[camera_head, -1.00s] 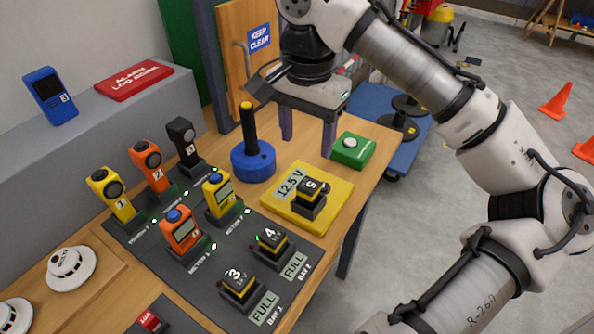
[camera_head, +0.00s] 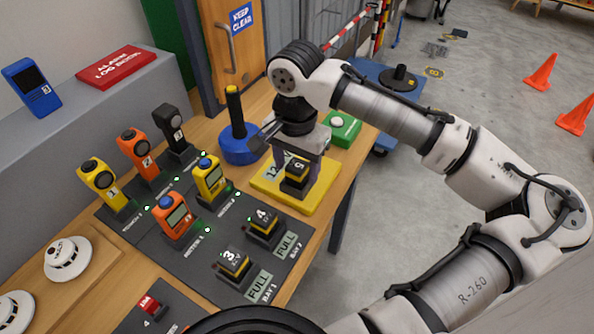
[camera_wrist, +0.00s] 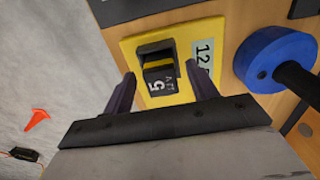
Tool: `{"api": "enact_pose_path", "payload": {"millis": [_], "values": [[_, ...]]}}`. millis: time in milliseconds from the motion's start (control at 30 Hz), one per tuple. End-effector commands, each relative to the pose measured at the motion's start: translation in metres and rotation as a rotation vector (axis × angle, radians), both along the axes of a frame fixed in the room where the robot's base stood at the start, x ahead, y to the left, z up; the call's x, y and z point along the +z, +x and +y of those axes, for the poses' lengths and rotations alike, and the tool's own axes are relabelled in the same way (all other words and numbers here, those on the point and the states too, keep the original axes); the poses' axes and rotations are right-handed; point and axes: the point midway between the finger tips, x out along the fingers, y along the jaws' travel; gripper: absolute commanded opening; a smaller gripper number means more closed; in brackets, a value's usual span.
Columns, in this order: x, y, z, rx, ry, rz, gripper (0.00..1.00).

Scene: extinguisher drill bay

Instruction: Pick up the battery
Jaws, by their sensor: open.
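A black battery with a yellow band and the number 5 (camera_head: 294,181) stands on a yellow pad (camera_head: 318,197) with a 12.5 V readout. My gripper (camera_head: 298,165) is open and empty, pointing down over the pad close to battery 5. In the wrist view, battery 5 (camera_wrist: 156,58) shows between and just beyond my two purple fingers. No contact can be made out. Two similar batteries, number 3 (camera_head: 234,264) and number 4 (camera_head: 263,226), sit in bays marked FULL on the dark mat. My gripper partly hides the pad's readout.
A blue round base with a black post (camera_head: 241,145) stands just left of my gripper. A green box with a white button (camera_head: 341,128) is behind it at right. Yellow and orange meters (camera_head: 175,217) stand on the dark mat (camera_head: 205,252). The table's right edge is near the pad.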

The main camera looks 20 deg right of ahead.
Motion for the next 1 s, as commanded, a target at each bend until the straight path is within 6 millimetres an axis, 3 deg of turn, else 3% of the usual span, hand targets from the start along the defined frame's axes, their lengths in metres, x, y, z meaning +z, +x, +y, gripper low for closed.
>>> {"api": "enact_pose_path", "payload": {"millis": [133,367,800,1000], "values": [[-0.014,0.000,0.000,0.000,0.001,0.001,0.58],[-0.017,0.000,0.000,0.001,0.001,-0.001,0.58],[-0.016,0.000,0.000,0.001,0.001,-0.001,0.03],[-0.016,0.001,0.000,0.001,0.000,-0.001,0.01]]}}
